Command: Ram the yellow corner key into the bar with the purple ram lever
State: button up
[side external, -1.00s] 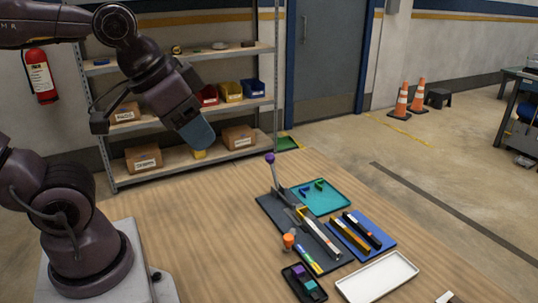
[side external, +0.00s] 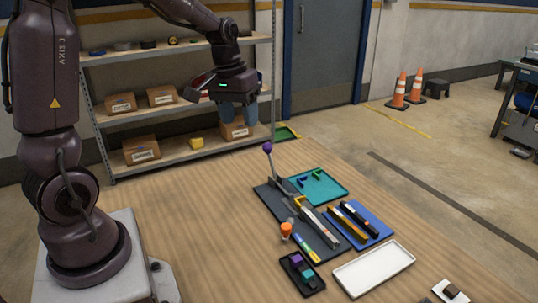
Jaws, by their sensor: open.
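The purple ram lever (side external: 267,148) stands up, tilted, at the far end of a dark fixture plate (side external: 262,191) on the table. A pale bar (side external: 320,222) lies along the fixture. A small yellow piece, apparently the yellow corner key (side external: 299,202), shows at the bar's end nearest the lever; how deep it sits is too small to tell. My gripper (side external: 239,118) is open and empty, pointing down, high up and to the left of the lever knob, apart from it. Its two blue-grey fingers show in front of the shelf.
An orange knob (side external: 286,229) stands at the fixture's near-left side. A blue tray (side external: 378,222) holds dark and yellowish bars. A black tray (side external: 314,288) and a white tray (side external: 374,270) lie nearer.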

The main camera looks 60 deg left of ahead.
aim_at(266, 147)
jog(key=w+a+f+n+t+h, duration=0.1)
jog(key=w+a+f+n, duration=0.3)
jog(key=a, duration=0.3)
jog(key=w+a+f+n+t, duration=0.1)
jog(key=w+a+f+n, duration=0.1)
jog(key=w+a+f, duration=0.4)
jog(key=x, duration=1.1)
jog(key=shift+w+a, duration=0.3)
jog(key=shift+a, duration=0.1)
jog(key=shift+c, duration=0.2)
grip_shut()
